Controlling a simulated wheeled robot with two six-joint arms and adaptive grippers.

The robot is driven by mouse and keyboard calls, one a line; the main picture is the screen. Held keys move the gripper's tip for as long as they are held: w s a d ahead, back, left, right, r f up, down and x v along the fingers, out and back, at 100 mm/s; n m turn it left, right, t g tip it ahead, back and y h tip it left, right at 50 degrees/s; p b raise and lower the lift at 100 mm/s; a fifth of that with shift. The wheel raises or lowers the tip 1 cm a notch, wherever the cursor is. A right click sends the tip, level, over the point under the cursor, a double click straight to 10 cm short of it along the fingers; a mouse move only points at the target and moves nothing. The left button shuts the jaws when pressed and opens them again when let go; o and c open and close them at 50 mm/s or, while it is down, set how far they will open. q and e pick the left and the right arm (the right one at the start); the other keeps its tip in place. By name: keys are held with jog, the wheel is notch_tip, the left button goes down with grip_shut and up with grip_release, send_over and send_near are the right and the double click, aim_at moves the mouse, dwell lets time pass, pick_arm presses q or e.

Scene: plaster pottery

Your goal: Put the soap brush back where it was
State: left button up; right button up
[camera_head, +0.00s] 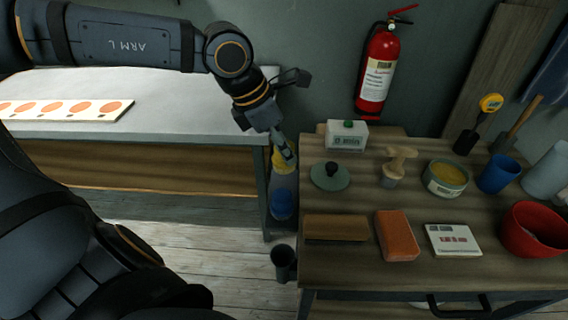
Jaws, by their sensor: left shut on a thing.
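My left gripper (286,151) points down at the gap between the white-topped table and the wooden workbench. It is shut on a small yellow thing that I take for the soap brush (279,160); its shape is partly hidden by the fingers. It appears in front of a blue container (282,204) lower in the gap; I cannot tell whether they touch. On the workbench (345,275), a tin of yellow soap (445,180) stands right of a pale wooden-handled tool (397,168). My right gripper is not in view.
A white box (347,136), a green disc with a black knob (330,176), an orange block (397,236), a white box (453,240), a blue cup (498,174) and a red bowl (532,230) crowd the workbench. A black cup (284,262) stands low beside it.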

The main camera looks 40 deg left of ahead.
pick_arm(q)
jog(key=w+f, duration=0.1)
jog(key=f, duration=0.1)
jog(key=w+a+f, duration=0.1)
jog(key=f, duration=0.2)
jog(key=w+a+f, duration=0.1)
jog(key=f, duration=0.2)
jog(key=shift+w+a, duration=0.1)
jog(key=shift+w, duration=0.15)
jog(key=shift+f, duration=0.25)
jog(key=shift+f+b, duration=0.15)
jog(key=shift+b, duration=0.2)
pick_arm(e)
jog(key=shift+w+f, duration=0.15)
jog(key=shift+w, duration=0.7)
pick_arm(q)
jog(key=o, duration=1)
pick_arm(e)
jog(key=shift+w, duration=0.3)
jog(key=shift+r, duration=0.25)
